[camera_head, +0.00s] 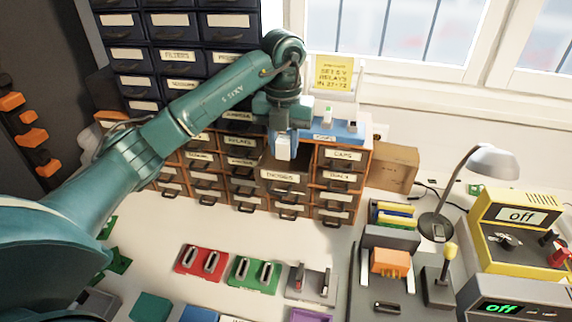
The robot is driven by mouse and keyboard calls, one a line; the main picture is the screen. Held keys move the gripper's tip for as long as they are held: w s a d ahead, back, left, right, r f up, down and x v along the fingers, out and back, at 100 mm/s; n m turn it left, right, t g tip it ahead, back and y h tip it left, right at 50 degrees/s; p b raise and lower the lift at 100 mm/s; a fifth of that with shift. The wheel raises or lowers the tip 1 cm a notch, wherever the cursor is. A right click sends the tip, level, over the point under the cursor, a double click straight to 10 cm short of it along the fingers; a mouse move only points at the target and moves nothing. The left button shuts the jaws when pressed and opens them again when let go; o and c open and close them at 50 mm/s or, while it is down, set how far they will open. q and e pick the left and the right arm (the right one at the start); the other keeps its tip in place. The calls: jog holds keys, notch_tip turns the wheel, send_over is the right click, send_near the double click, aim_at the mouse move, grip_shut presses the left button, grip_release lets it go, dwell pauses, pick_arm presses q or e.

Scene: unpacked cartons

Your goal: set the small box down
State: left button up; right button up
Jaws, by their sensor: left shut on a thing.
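My left arm reaches in from the left, and my left gripper (285,140) points down in front of the drawer cabinet (205,165). The gripper is shut on a small pale blue-white thing (285,150), seemingly the small box. Its outline is hard to separate from the fingertips. It hangs just above a drawer (283,177) in the middle of the cabinet that looks pulled out. Whether it touches the drawer cannot be told. My right gripper is not in view.
A brown carton (393,167) stands right of the cabinet, near a grey desk lamp (488,162). Red (203,260) and green (254,272) trays lie in front. A yellow device (515,225) stands at the right. White table is bare between cabinet and trays.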

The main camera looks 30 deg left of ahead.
aim_at(283, 157)
pick_arm(q)
notch_tip(283, 157, down, 2)
jog(key=shift+f, duration=0.1)
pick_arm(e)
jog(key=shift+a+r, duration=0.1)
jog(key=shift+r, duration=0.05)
pick_arm(q)
notch_tip(283, 157, down, 4)
jog(key=shift+r+p, duration=0.15)
jog(key=shift+p, duration=0.25)
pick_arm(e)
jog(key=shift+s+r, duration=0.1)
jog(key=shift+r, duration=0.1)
pick_arm(q)
jog(key=shift+f, duration=0.2)
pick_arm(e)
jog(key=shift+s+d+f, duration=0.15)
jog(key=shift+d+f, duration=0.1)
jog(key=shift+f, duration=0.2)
pick_arm(q)
jog(key=o, duration=0.7)
jog(key=shift+o, duration=1.4)
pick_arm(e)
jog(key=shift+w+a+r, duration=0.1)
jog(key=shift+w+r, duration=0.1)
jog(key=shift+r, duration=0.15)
pick_arm(q)
jog(key=shift+r, duration=0.1)
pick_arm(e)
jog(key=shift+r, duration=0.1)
